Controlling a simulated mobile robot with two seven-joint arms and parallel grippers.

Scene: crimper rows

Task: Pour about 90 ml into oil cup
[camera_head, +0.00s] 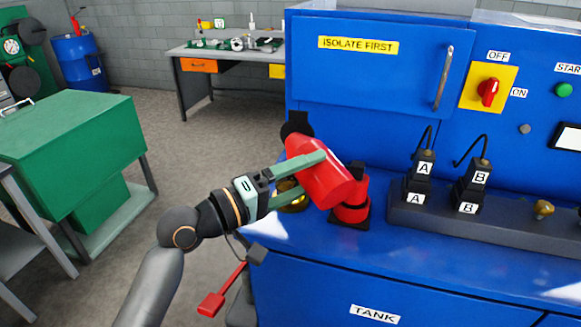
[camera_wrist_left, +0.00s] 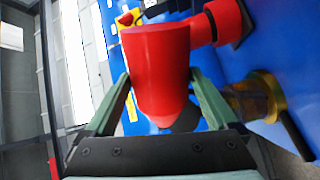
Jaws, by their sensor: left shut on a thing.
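A red can (camera_head: 318,172) is held tilted between the fingers of my left gripper (camera_head: 312,182), above the left end of the blue bench. It fills the middle of the left wrist view (camera_wrist_left: 158,75), with one finger on each side. A brass-coloured cup (camera_head: 291,195), which looks like the oil cup, is just below and left of the can, partly hidden by my fingers. It shows at the right in the left wrist view (camera_wrist_left: 262,97). No liquid stream is visible, and the level in the cup cannot be made out. My right gripper is not in view.
A red cylinder (camera_head: 351,207) on a black base stands close beside the can. Black plugs marked A (camera_head: 420,180) and B (camera_head: 472,188) are to the right on a dark strip (camera_head: 515,225). A red-ended lever (camera_head: 211,304) sticks out at lower left. The bench front is clear.

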